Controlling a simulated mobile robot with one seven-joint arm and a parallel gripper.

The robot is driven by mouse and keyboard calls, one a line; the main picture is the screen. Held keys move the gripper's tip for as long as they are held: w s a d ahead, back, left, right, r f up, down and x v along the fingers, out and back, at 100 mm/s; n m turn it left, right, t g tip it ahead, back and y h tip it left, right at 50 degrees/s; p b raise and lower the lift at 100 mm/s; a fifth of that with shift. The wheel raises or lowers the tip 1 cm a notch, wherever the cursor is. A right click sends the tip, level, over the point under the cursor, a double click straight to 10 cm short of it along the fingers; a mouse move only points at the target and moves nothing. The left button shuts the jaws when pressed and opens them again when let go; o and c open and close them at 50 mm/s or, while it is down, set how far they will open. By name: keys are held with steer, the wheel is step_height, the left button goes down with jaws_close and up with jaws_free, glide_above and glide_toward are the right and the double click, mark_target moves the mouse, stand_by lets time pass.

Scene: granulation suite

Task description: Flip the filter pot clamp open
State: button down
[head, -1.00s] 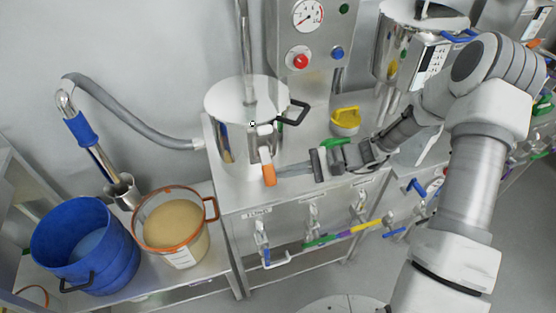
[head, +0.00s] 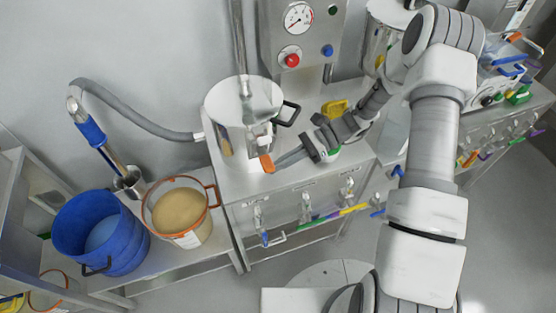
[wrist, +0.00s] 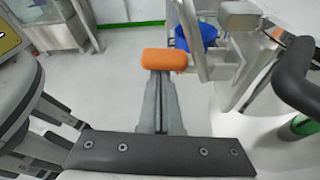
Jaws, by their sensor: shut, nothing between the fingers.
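The filter pot (head: 230,134) is a steel pot with a pale round lid, standing on the steel bench in the head view. Its clamp has a metal lever with an orange grip (head: 266,163), on the pot's front side. The grip also shows in the wrist view (wrist: 165,58), with the metal clamp frame (wrist: 215,65) to its right. My gripper (head: 279,166) is shut and empty, its fingertips at the orange grip. In the wrist view the grip covers the tips of my fingers (wrist: 160,95); whether they touch it I cannot tell.
A black pot handle (head: 288,113) juts out right of the clamp, large in the wrist view. A yellow object (head: 335,107) sits behind my wrist. A blue tub (head: 85,238) and an orange-rimmed pot (head: 198,232) stand lower left. Valves hang along the bench front.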

steer(key=shift+r+m+g+p, duration=0.4)
steer(key=shift+r+m+p, duration=0.25)
steer(key=shift+r, duration=0.2)
steer(key=shift+w+r, duration=0.1)
steer(key=shift+r, duration=0.05)
steer(key=shift+d, duration=0.1)
